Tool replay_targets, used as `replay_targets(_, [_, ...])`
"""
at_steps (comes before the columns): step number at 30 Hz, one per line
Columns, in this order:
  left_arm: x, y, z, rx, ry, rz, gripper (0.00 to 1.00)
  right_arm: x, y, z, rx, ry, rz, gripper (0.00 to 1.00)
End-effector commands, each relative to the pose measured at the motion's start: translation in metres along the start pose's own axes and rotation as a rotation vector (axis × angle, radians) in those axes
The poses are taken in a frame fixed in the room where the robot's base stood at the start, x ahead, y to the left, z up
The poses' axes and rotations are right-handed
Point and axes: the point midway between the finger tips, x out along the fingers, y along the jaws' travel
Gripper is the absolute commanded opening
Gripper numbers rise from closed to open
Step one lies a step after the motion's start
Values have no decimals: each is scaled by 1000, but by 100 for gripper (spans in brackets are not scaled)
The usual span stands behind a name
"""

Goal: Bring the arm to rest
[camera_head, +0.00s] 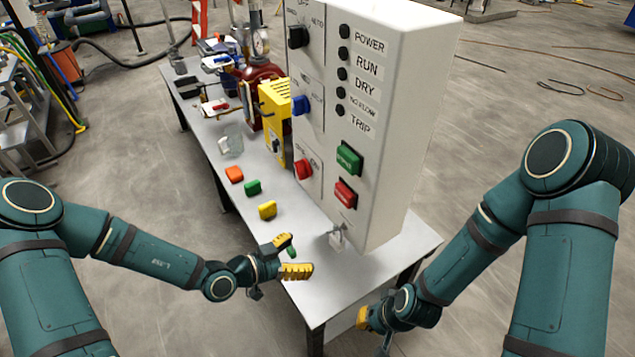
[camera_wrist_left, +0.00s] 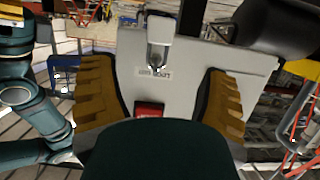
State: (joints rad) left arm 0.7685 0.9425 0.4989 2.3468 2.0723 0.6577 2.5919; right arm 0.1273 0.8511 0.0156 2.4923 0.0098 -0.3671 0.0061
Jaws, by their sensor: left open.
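My left gripper (camera_head: 288,257) is open, with its yellow fingers apart, above the near end of the grey table (camera_head: 318,290). In the left wrist view the open fingers (camera_wrist_left: 158,100) frame the grey-white control cabinet's face (camera_wrist_left: 190,75), with a padlock-like part (camera_wrist_left: 158,45) and a red button (camera_wrist_left: 149,110). My right gripper (camera_head: 372,318) is low beside the table's near right edge, mostly hidden by its own wrist, so its jaws cannot be read.
Open floor (camera_head: 490,260) lies right of the table.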

Motion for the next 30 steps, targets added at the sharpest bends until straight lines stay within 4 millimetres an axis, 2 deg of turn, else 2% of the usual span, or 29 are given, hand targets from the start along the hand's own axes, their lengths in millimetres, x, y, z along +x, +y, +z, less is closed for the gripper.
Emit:
replay_targets(5, [0,2,0,16,-2,8,75,0,0,0,0,0,0,0])
replay_targets(8, [2,15,3,133,-15,65,75,0,0,0,0,0,0,0])
replay_targets(10, [2,33,7,304,-26,147,75,0,0,0,0,0,0,0])
replay_targets(14, [-4,76,26,778,-22,370,75,0,0,0,0,0,0,0])
replay_targets(15, [-7,88,33,941,-6,447,75,0,0,0,0,0,0,0])
replay_targets(19, [-24,118,60,1466,86,689,75,0,0,0,0,0,0,0])
replay_targets(24, [-47,133,96,2138,322,995,75,0,0,0,0,0,0,0])
replay_targets(29, [-64,126,122,2737,688,1258,75,0,0,0,0,0,0,0])
replay_targets(30, [-67,122,126,-2660,-746,-1217,75,0,0,0,0,0,0,0])
